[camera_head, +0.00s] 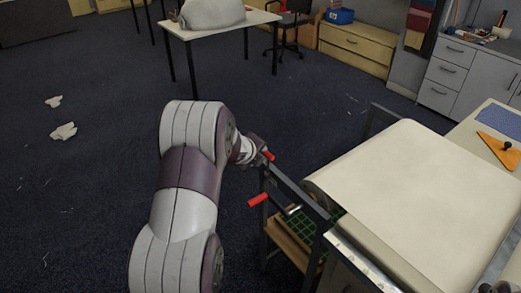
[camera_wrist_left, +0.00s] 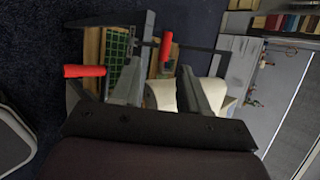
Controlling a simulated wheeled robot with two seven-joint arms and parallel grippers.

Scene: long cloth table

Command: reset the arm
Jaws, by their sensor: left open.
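My left arm reaches in from the bottom left in the head view, and its gripper (camera_head: 259,146) is by the near left corner of the cloth table (camera_head: 285,183). In the left wrist view the two grey fingers of this gripper (camera_wrist_left: 160,75) stand apart, with nothing seen held between them. Pale cloth (camera_head: 420,200) covers the table top; part of it also shows beyond the fingers in the wrist view. My right gripper is not seen.
Two red handles, one lower (camera_head: 258,200) and one upper (camera_head: 268,155), stick out from the table's end beside my gripper. An orange triangular tool (camera_head: 499,148) lies on the right. A white table (camera_head: 220,25) stands behind. Dark carpet on the left is mostly open, with white scraps (camera_head: 64,131).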

